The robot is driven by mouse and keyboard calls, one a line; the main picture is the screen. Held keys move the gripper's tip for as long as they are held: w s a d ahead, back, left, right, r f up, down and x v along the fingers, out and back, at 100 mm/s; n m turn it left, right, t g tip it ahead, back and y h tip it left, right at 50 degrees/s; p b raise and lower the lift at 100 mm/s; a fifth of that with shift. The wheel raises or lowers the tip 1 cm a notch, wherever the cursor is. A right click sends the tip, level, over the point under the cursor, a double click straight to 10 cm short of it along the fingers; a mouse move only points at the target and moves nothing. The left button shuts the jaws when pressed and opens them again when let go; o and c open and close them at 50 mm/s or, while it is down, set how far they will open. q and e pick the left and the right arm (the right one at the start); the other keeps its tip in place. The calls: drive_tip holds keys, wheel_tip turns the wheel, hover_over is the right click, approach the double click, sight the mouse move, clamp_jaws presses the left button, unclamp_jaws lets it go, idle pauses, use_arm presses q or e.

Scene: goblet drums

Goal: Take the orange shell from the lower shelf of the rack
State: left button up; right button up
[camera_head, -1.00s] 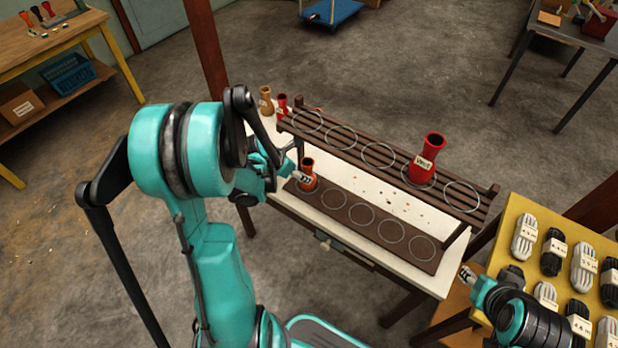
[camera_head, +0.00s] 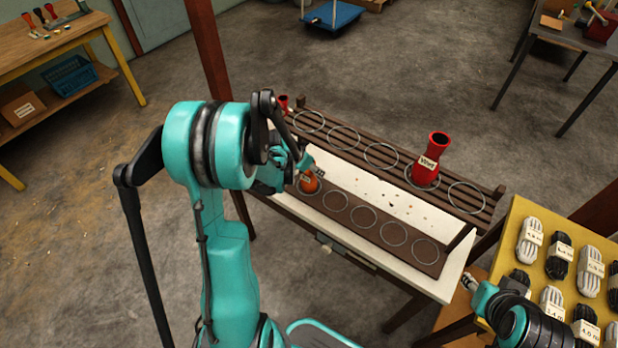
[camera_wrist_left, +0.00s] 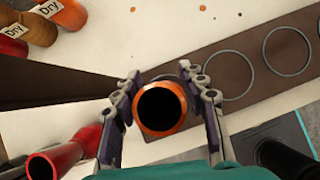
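The orange shell (camera_head: 309,184) stands at the left end of the lower shelf (camera_head: 425,262) of the rack, its upper part hidden by my left gripper (camera_head: 306,167) in the head view. In the left wrist view I look into the dark mouth of the orange shell (camera_wrist_left: 160,122). The fingers of my left gripper (camera_wrist_left: 160,72) lie on either side of it, spread, with a narrow gap visible on the right. Contact on the left side is unclear. My right gripper (camera_head: 470,284) is low at the right, away from the rack; its fingers are too small to judge.
A red shell labelled "Wet" (camera_head: 430,160) stands on the slatted upper shelf (camera_head: 398,172). Another red shell (camera_wrist_left: 55,162) is near the left finger. The other lower rings are empty.

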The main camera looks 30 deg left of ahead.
use_arm(q)
clamp_jaws()
